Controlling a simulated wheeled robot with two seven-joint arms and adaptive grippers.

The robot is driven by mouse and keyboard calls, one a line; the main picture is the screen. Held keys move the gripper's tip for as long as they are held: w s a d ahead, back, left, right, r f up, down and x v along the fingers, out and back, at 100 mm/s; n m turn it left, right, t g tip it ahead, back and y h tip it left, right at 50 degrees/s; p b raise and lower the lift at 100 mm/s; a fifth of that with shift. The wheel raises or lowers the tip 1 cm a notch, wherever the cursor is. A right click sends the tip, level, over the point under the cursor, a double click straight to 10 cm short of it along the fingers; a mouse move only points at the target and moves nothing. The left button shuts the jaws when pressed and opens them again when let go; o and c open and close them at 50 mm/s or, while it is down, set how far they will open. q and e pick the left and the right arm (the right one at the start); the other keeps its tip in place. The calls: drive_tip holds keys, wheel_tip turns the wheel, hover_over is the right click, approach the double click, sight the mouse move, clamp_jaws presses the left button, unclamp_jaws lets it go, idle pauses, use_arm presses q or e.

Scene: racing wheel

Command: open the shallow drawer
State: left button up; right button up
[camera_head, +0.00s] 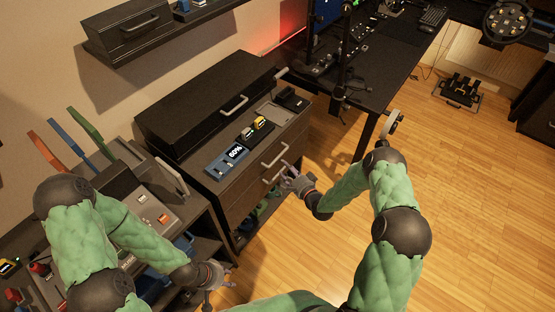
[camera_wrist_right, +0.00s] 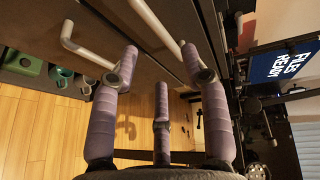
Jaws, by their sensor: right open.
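The dark cabinet's shallow upper drawer (camera_head: 258,170) appears closed, with a pale bar handle (camera_head: 274,153). A second bar handle (camera_head: 274,176) sits on the front below it. My right gripper (camera_head: 287,172) is in front of the cabinet, close to the handles. In the right wrist view my right gripper (camera_wrist_right: 160,62) is open, its purple-grey fingers spread. The upper handle (camera_wrist_right: 155,25) reaches down between the fingertips, and the lower handle (camera_wrist_right: 80,48) is left of them. No finger clearly touches either handle. My left gripper (camera_head: 213,275) is low beside the left desk, its finger state unclear.
A display device (camera_head: 228,160) and small yellow items stand on the cabinet's front top, before a long black box (camera_head: 205,100). A black desk (camera_head: 385,72) stands behind. The wooden floor (camera_head: 470,190) at right is clear.

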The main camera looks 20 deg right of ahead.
drive_tip(key=b+x, duration=0.2)
drive_tip(key=x, duration=0.7)
drive_tip(key=shift+b, duration=0.3)
clamp_jaws()
